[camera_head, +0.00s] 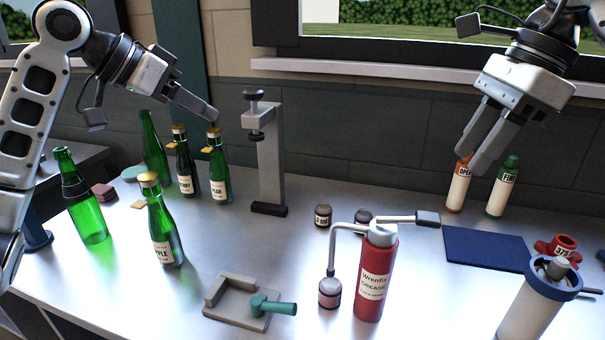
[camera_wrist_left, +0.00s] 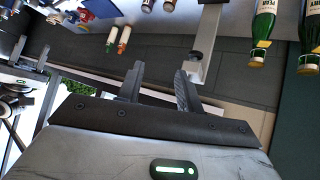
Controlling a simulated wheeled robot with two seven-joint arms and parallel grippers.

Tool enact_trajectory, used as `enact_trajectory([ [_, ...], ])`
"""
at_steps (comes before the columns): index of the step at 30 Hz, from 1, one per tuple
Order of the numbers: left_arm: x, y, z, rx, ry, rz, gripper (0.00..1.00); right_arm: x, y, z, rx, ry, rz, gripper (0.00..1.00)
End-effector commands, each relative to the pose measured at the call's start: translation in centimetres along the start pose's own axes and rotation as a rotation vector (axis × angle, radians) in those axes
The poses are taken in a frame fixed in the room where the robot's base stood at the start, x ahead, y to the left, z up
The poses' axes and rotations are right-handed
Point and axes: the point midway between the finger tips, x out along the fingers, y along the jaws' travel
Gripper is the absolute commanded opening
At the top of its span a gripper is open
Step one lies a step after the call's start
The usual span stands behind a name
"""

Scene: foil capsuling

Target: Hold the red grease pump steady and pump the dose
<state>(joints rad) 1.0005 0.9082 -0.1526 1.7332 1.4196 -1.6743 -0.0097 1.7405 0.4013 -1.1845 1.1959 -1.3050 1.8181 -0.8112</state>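The red grease pump (camera_head: 369,305) stands upright at the front middle of the table, with a "Grease" label. Its grey head (camera_head: 382,234) has a lever with a dark grip (camera_head: 428,218) reaching right. A spout (camera_head: 333,245) bends left and down to a small pink-labelled jar (camera_head: 330,293). My left gripper (camera_head: 208,112) is up at the back left, above the green bottles and far from the pump. Its fingers are apart and empty in the left wrist view (camera_wrist_left: 158,84). My right gripper (camera_head: 470,160) is at the back right, fingers apart, in front of or above an orange-capped bottle; its depth is unclear.
Several green bottles (camera_head: 162,235) stand at left. A grey clamp stand (camera_head: 268,180) is behind the pump. A grey fixture with a teal handle (camera_head: 235,304) lies front left. A blue mat (camera_head: 486,249), red part (camera_head: 562,246) and blue-rimmed canister (camera_head: 530,312) are at right.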

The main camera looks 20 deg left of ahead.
Motion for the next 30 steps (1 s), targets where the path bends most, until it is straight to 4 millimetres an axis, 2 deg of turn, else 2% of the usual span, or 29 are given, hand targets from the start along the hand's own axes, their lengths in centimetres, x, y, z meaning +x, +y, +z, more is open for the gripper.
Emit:
enact_trajectory([
  [1, 2.0, 2.5, -0.2, 0.008, -0.055, 0.025, 0.36, 0.0, 0.0, 0.0, 0.0, 0.0, 0.0, 0.36],
  [3, 4.5, 5.8, -0.1, 0.01, -0.142, 0.04, 0.36, 0.0, 0.0, 0.0, 0.0, 0.0, 0.0, 0.36],
  [6, 7.2, 10.3, 0.5, 0.024, -0.257, 0.033, 0.36, 0.0, 0.0, 0.0, 0.0, 0.0, 0.0, 0.36],
  [9, 9.1, 14.1, 1.3, 0.047, -0.349, 0.001, 0.36, 0.0, 0.0, 0.0, 0.0, 0.0, 0.0, 0.36],
  [12, 10.2, 16.6, 2.1, 0.066, -0.41, -0.04, 0.36, 0.0, 0.0, 0.0, 0.0, 0.0, 0.0, 0.36],
  [16, 10.9, 18.2, 2.8, 0.08, -0.45, -0.075, 0.36, 0.0, 0.0, 0.0, 0.0, 0.0, 0.0, 0.36],
  [22, 12.3, 18.4, 3.7, 0.08, -0.465, -0.086, 0.36, 0.0, 0.0, 0.0, 0.0, 0.0, 0.0, 0.36],
  [30, 16.8, 17.9, 6.0, 0.08, -0.466, -0.084, 0.36, 0.0, 0.0, 0.0, 0.0, 0.0, 0.0, 0.36],
])
